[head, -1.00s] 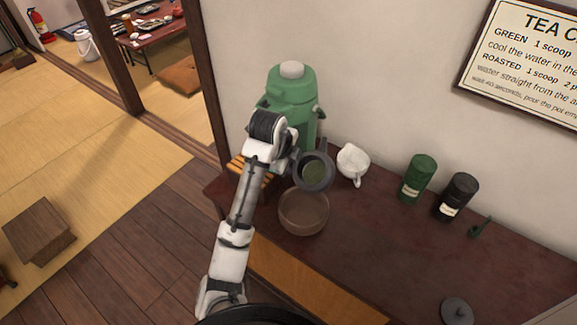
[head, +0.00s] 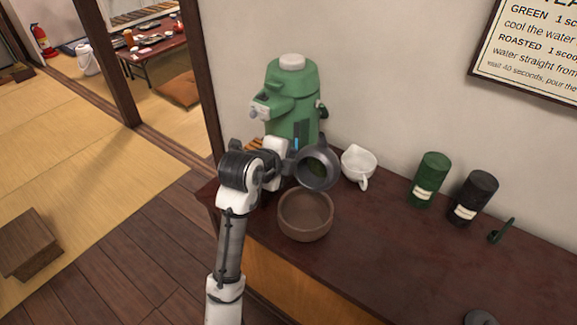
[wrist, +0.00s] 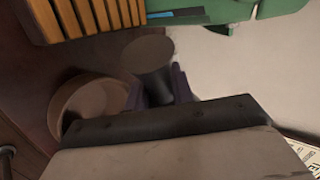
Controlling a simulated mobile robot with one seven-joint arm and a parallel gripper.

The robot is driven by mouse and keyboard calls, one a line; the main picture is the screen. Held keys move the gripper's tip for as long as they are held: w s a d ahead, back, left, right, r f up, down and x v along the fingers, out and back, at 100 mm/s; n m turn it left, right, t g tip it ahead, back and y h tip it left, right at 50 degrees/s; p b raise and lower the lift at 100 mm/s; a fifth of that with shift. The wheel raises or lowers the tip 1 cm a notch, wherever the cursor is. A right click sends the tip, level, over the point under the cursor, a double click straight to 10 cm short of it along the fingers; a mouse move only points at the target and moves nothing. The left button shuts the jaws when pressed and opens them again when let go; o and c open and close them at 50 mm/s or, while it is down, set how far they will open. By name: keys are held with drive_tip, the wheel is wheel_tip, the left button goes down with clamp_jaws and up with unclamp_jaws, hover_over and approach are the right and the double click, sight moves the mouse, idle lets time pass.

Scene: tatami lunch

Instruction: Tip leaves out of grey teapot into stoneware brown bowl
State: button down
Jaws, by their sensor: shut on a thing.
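The grey teapot (head: 333,177) is held in the air above the back edge of the stoneware brown bowl (head: 305,228). Its open mouth faces the head camera, tilted, and dark green leaves show inside. My gripper (head: 288,164) is shut on the teapot at its left side; the fingers are partly hidden. In the wrist view, my gripper (wrist: 158,90) holds a dark round-ended part, seemingly the teapot's handle (wrist: 148,52). The bowl (wrist: 62,100) shows left of it there. The bowl stands upright on the counter, and I see no leaves in it.
A green flask (head: 290,90) stands close behind my gripper. A white spouted cup (head: 358,162) is right of the teapot. A green canister (head: 430,178), a black canister (head: 474,197) and a green scoop (head: 502,231) stand further right. A grey lid (head: 481,317) lies at the front. The counter's (head: 400,260) middle is clear.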

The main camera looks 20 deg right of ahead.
drive_tip(key=shift+a+f+t+h+b, duration=0.1)
drive_tip(key=shift+f+t+h+b, duration=0.25)
drive_tip(key=shift+b, duration=0.45)
drive_tip(key=shift+s+t+h+b, duration=0.1)
drive_tip(key=shift+t+h+b, duration=0.15)
drive_tip(key=shift+b, duration=0.6)
drive_tip(key=b, duration=0.2)
drive_tip(key=t+h+b, duration=0.1)
drive_tip(key=b, duration=0.2)
drive_tip(key=t+h+b, duration=0.1)
drive_tip(key=b, duration=0.1)
drive_tip(key=shift+s+a+f, duration=0.1)
drive_tip(key=shift+s+a, duration=0.15)
drive_tip(key=b, duration=0.3)
drive_tip(key=t+h+b, duration=0.1)
drive_tip(key=b, duration=0.2)
drive_tip(key=shift+s+a+t+h, duration=0.25)
drive_tip(key=shift+t+h, duration=0.05)
drive_tip(key=b, duration=0.2)
drive_tip(key=shift+s+a+b, duration=0.1)
drive_tip(key=shift+s+b, duration=0.05)
drive_tip(key=shift+b, duration=0.25)
drive_tip(key=shift+t+h+b, duration=0.4)
drive_tip(key=shift+b, duration=0.05)
drive_tip(key=b, duration=0.3)
drive_tip(key=shift+s+a+r+t+h, duration=0.2)
drive_tip(key=shift+a+r+t+h, duration=0.05)
drive_tip(key=shift+t+h, duration=0.15)
